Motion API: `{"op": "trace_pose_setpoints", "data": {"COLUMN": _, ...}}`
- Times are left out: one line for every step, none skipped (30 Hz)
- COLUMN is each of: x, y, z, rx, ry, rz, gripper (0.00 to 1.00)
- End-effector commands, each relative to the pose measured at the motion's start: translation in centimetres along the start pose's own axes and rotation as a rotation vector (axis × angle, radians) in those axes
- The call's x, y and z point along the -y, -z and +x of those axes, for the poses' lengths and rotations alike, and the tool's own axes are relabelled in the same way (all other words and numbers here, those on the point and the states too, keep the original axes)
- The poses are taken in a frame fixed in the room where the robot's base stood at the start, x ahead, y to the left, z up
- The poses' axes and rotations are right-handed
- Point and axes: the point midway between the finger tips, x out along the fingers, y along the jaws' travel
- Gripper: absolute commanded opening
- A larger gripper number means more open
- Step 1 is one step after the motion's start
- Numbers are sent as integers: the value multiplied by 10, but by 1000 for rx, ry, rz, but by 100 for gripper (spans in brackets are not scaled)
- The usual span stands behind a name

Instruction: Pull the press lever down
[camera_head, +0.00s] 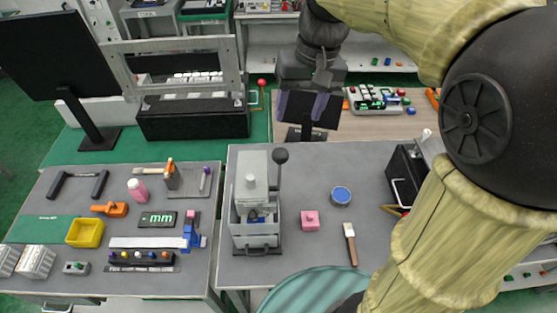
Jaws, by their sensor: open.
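The press (250,205) is a light grey metal fixture on the grey table. Its lever (279,180) stands upright on the press's right side and ends in a dark ball knob (281,156). My gripper (310,108) hangs behind and above the knob, over the table's far side. Its two fingers with purple-grey pads are apart, with nothing seen held between them. A gap shows between the gripper and the knob in the picture; the exact distance is hard to judge.
A pink block (310,221), a blue-lidded round tin (341,196) and a brush (350,243) lie right of the press. A left table holds a yellow bin (85,233) and several tools. A black monitor (42,56) stands at the back left. My arm crosses the right side.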

Motion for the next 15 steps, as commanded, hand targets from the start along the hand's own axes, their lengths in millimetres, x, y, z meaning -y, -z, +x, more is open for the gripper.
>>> {"op": "trace_pose_setpoints", "data": {"x": 6, "y": 1, "z": -10, "rx": 8, "ry": 9, "rz": -14, "gripper": 56}}
{"op": "trace_pose_setpoints", "data": {"x": 8, "y": 0, "z": -14, "rx": 15, "ry": 14, "rz": -19, "gripper": 56}}
{"op": "trace_pose_setpoints", "data": {"x": 11, "y": 0, "z": -18, "rx": 21, "ry": 19, "rz": -24, "gripper": 56}}
{"op": "trace_pose_setpoints", "data": {"x": 12, "y": -1, "z": -20, "rx": 24, "ry": 21, "rz": -26, "gripper": 56}}
{"op": "trace_pose_setpoints", "data": {"x": 13, "y": -1, "z": -21, "rx": 26, "ry": 22, "rz": -27, "gripper": 56}}
{"op": "trace_pose_setpoints", "data": {"x": 13, "y": -2, "z": -22, "rx": 28, "ry": 23, "rz": -28, "gripper": 56}}
{"op": "trace_pose_setpoints", "data": {"x": 13, "y": -2, "z": -22, "rx": 28, "ry": 23, "rz": -28, "gripper": 56}}
{"op": "trace_pose_setpoints", "data": {"x": 13, "y": -2, "z": -21, "rx": 28, "ry": 23, "rz": -27, "gripper": 56}}
{"op": "trace_pose_setpoints", "data": {"x": 12, "y": -2, "z": -21, "rx": 28, "ry": 23, "rz": -27, "gripper": 56}}
{"op": "trace_pose_setpoints", "data": {"x": 12, "y": -2, "z": -21, "rx": 28, "ry": 23, "rz": -27, "gripper": 56}}
{"op": "trace_pose_setpoints", "data": {"x": 12, "y": -2, "z": -21, "rx": 28, "ry": 23, "rz": -27, "gripper": 56}}
{"op": "trace_pose_setpoints", "data": {"x": 12, "y": -2, "z": -21, "rx": 28, "ry": 22, "rz": -27, "gripper": 56}}
{"op": "trace_pose_setpoints", "data": {"x": 12, "y": -2, "z": -21, "rx": 27, "ry": 22, "rz": -27, "gripper": 56}}
{"op": "trace_pose_setpoints", "data": {"x": 12, "y": -2, "z": -21, "rx": 28, "ry": 22, "rz": -26, "gripper": 56}}
{"op": "trace_pose_setpoints", "data": {"x": 12, "y": -2, "z": -20, "rx": 28, "ry": 22, "rz": -26, "gripper": 56}}
